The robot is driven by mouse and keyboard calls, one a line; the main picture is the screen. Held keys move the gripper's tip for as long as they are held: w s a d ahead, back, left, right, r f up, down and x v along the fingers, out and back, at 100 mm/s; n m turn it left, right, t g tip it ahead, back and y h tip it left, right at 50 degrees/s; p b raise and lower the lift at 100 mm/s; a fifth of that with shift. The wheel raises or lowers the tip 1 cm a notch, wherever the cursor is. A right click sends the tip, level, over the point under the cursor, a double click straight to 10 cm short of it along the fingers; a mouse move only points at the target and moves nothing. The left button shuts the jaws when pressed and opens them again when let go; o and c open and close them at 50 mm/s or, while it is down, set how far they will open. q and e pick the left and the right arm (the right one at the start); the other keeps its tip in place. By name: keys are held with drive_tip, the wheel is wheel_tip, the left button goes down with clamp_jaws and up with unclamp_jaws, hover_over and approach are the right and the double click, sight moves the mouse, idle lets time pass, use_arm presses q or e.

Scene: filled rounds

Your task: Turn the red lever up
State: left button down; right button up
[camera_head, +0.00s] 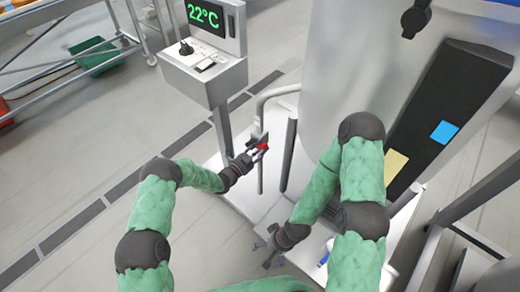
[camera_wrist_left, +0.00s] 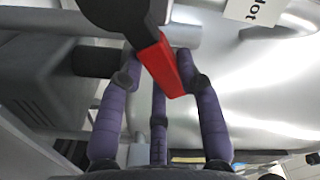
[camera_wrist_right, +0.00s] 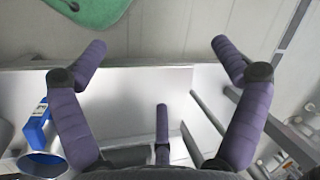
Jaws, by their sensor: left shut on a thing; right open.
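The red lever (camera_head: 263,146) sits on a pipe fitting in front of the large silver tank. My left gripper (camera_head: 253,151) is at it and shut on it. In the left wrist view, the red lever (camera_wrist_left: 167,68) is a flat bar slanting down to the right from a dark round hub, between the fingers of my left gripper (camera_wrist_left: 158,72). Its far end is near the right finger. My right gripper (camera_head: 268,258) is lower in the head view, open and away from the lever. In the right wrist view, my right gripper (camera_wrist_right: 157,50) has its fingers spread with nothing between them.
A grey console (camera_head: 207,70) with a green "22°C" display stands left of the silver tank (camera_head: 335,60). A vertical post (camera_head: 288,150) is right of the lever. A blue-handled metal item (camera_wrist_right: 38,130) lies left of my right gripper. A green crate (camera_head: 95,56) is far left.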

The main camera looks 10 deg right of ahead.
drive_tip(key=shift+w+f, duration=0.15)
drive_tip(key=shift+w, duration=0.1)
drive_tip(key=c, duration=0.5)
drive_tip(key=w+f, duration=0.1)
drive_tip(key=w, duration=0.1)
drive_tip(key=w+f+m+t, duration=0.1)
drive_tip(key=w, duration=0.1)
drive_tip(key=w+f+m+t, duration=0.1)
drive_tip(key=w, duration=0.1)
drive_tip(key=shift+w+f+h, duration=0.2)
drive_tip(key=shift+w+h, duration=0.1)
drive_tip(key=shift+w, duration=0.05)
clamp_jaws()
drive_tip(key=w+d+f+m+t+h, duration=0.1)
drive_tip(key=w+f+m+t+h, duration=0.15)
drive_tip(key=w+m+t, duration=0.8)
drive_tip(key=w+d+f+m+t+h, duration=0.2)
drive_tip(key=w+f+m+t, duration=0.15)
drive_tip(key=w, duration=1.35)
drive_tip(key=s+r+m+t+h, duration=0.75)
drive_tip(key=r+m, duration=0.25)
drive_tip(key=m, duration=0.3)
drive_tip(key=a+r+x, duration=0.1)
drive_tip(key=x, duration=1.1)
drive_tip(key=shift+r+g+h, duration=0.25)
drive_tip(key=shift+g+h, duration=0.1)
drive_tip(key=shift+h, duration=0.05)
